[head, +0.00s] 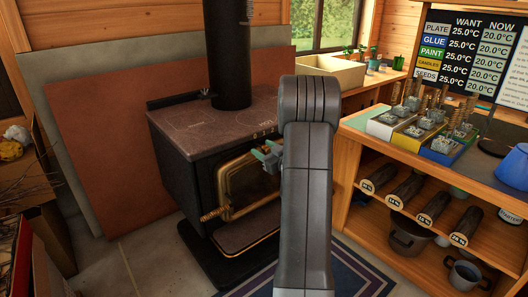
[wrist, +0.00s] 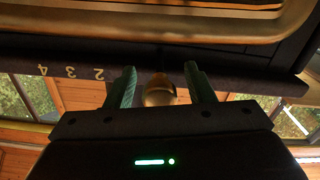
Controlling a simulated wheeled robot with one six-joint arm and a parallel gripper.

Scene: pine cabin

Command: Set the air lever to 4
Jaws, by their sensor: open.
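The air lever's brass knob (wrist: 158,92) shows in the wrist view between the two green fingers of my gripper (wrist: 163,84). The fingers are open, with a visible gap on each side of the knob. The numerals 4, 3 and 2 (wrist: 70,72) run upside down along the dark stove edge, left of the knob. No numeral shows at the knob itself. In the head view my gripper (head: 267,157) is at the upper front of the black stove (head: 190,185). Small marks sit on the stove's top front edge; the knob cannot be made out there.
The brass-framed stove door (head: 243,187) with its coiled handle (head: 215,214) is just below my gripper. A black flue pipe (head: 228,60) rises from the stove top. A wooden shelf unit (head: 430,215) stands to the right. A striped rug (head: 350,275) lies in front.

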